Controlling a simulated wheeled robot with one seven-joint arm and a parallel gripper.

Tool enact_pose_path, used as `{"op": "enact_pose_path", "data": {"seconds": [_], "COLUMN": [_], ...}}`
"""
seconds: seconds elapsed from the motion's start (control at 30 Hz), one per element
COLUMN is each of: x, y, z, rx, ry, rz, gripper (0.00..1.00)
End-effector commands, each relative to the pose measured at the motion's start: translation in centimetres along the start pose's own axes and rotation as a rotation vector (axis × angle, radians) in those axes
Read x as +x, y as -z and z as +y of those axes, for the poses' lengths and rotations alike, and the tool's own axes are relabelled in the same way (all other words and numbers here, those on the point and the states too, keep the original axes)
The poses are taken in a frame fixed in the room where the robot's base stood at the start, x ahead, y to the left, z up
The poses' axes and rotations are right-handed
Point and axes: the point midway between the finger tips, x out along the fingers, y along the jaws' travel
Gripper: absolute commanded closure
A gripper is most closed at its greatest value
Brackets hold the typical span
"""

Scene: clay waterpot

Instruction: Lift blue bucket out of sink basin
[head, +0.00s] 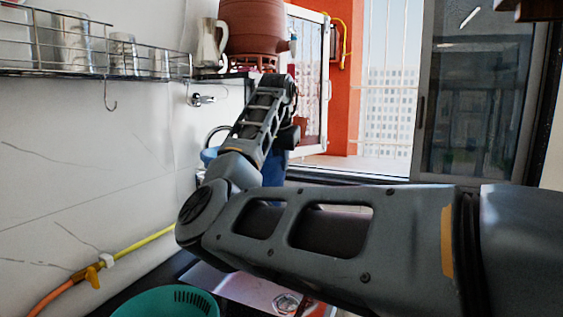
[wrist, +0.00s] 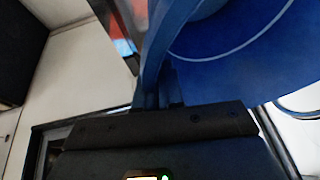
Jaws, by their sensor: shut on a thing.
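The blue bucket (wrist: 240,50) fills the upper right of the wrist view, with a pale line curving along its side. In the head view it (head: 273,166) is mostly hidden behind my arm. My gripper (wrist: 158,100) is shut on a blue upright part of the bucket, at its rim or handle; I cannot tell which. The fingertips are partly hidden. The sink basin is not clearly visible, so I cannot tell whether the bucket's bottom is inside it or above it.
A terracotta waterpot (head: 257,27) and a metal jug (head: 211,43) stand on a shelf above the bucket. A wire rack (head: 130,62) with cups hangs on the left wall. A teal colander (head: 168,303) and a yellow hose (head: 135,246) are below. A window opens behind.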

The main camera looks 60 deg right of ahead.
Motion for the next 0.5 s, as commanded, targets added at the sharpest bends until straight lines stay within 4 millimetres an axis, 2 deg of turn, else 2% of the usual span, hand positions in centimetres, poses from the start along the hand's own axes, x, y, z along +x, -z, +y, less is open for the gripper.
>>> {"op": "enact_pose_path", "data": {"seconds": [0.03,0.2,0.5], "x": [-0.8,-1.8,-2.7], "y": [0.3,0.8,1.2], "z": [-0.1,-0.2,-0.3], "rx": [0.001,0.001,0.001], "ry": [0.001,0.001,0.001], "rz": [0.002,0.002,0.002], "gripper": [1.00,1.00,1.00]}}
